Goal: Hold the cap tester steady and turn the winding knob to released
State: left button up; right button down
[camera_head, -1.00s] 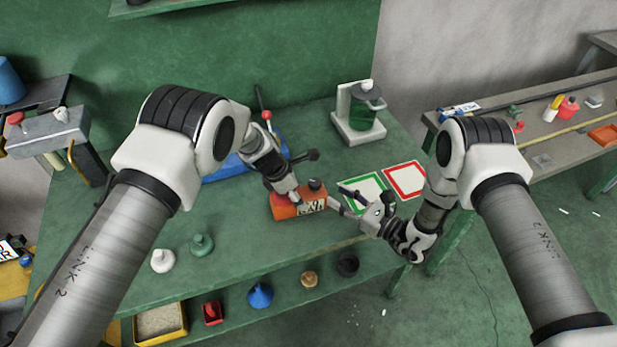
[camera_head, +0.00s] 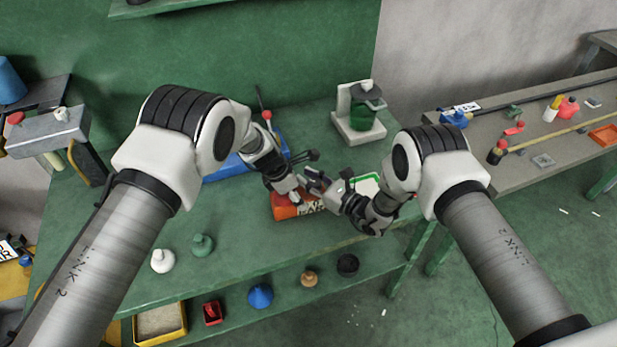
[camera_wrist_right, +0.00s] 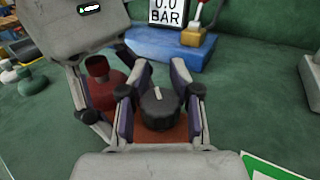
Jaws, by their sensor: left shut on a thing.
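The cap tester is an orange box (camera_head: 286,212) with a printed label on its front, on the green bench. Its black winding knob (camera_wrist_right: 158,107) carries a white pointer mark, pointing up and slightly left in the right wrist view. My left gripper (camera_head: 289,193) is shut on the tester at its left end. In the head view the right gripper hides the knob.
A blue stand (camera_head: 232,167) with a red-knobbed lever and a 0.0 BAR display (camera_wrist_right: 168,10) is behind. A green-framed card (camera_head: 367,184) lies right. A grey press (camera_head: 358,125) stands back right.

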jog(key=shift+d+g+y, duration=0.1)
jog(key=shift+g+y, duration=0.2)
jog(key=shift+g, duration=0.1)
dwell(0.6)
jog(key=shift+n, duration=0.4)
jog(key=n+g+y, duration=0.1)
jog(key=n+g, duration=0.1)
jog(key=g, duration=0.1)
jog(key=n+g+y, duration=0.1)
jog(key=shift+s+g+y, duration=0.25)
jog(key=shift+g+y, duration=0.05)
jog(key=n+g, duration=0.1)
jog(key=g, duration=0.1)
jog(key=n+g, duration=0.2)
jog(key=n+g+y, duration=0.1)
jog(key=g, duration=0.1)
jog(key=shift+s+a+n+g, duration=0.25)
jog(key=shift+s+n+g, duration=0.05)
jog(key=shift+s+g, duration=0.1)
jog(key=shift+s+n+g, duration=0.15)
jog(key=shift+n+g, duration=0.35)
jog(key=shift+g, duration=0.2)
jog(key=c, duration=1.2)
grip_release()
jog(key=shift+o, duration=0.2)
jog(key=shift+a, duration=0.1)
